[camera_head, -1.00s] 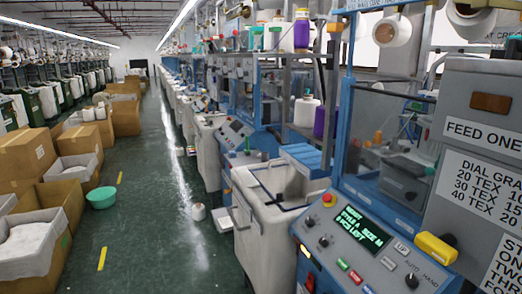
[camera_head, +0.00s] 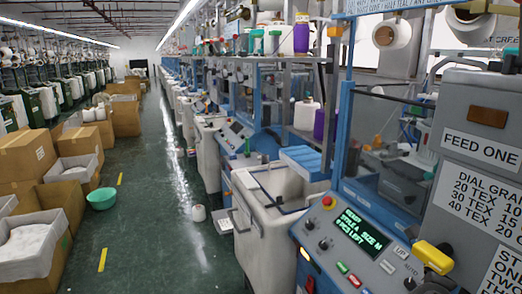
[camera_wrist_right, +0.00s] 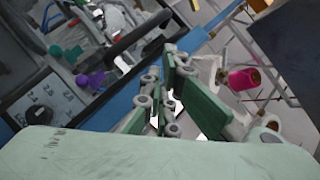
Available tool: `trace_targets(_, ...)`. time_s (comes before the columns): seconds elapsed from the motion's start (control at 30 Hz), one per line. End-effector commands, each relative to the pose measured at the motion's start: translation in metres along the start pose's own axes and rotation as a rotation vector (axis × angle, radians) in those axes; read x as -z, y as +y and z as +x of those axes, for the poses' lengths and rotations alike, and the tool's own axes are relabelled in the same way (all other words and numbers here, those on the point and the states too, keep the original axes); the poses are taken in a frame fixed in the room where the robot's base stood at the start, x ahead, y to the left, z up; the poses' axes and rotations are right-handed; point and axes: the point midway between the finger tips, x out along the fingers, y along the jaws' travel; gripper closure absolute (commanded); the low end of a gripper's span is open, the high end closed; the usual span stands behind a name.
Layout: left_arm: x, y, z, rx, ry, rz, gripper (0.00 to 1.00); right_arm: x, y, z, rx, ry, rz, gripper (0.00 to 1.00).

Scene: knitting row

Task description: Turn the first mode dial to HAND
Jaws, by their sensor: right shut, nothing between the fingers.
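The blue-framed machine at the right of the head view has a grey control panel (camera_head: 345,262) with a lit green display (camera_head: 362,234). A small black dial (camera_head: 410,283) sits at the panel's lower right, under the AUTO label. Its pointer direction is too small to read, and the HAND label is not readable. My right gripper (camera_wrist_right: 165,112) shows in the wrist view with green fingers, shut and empty. It is not clearly seen in the head view. My left gripper is in neither view.
A yellow handle (camera_head: 432,257) sticks out just above the dial. A grey box with signs (camera_head: 475,185) stands to the right. A white bin (camera_head: 262,215) stands left of the panel. The wrist view shows a black knob on a numbered plate (camera_wrist_right: 45,98).

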Motion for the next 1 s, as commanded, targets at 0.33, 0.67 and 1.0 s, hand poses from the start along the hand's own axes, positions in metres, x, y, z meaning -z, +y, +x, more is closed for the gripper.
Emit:
trace_targets(0.33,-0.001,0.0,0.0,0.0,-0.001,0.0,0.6,0.148,0.07,-0.024,0.196,1.059,0.87,1.0)
trace_targets(0.67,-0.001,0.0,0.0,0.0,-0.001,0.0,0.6,0.087,0.167,-0.106,0.073,1.739,1.201,1.0)
trace_targets(1.0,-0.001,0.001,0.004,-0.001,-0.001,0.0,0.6,0.071,0.188,-0.125,0.021,1.886,1.231,1.0)
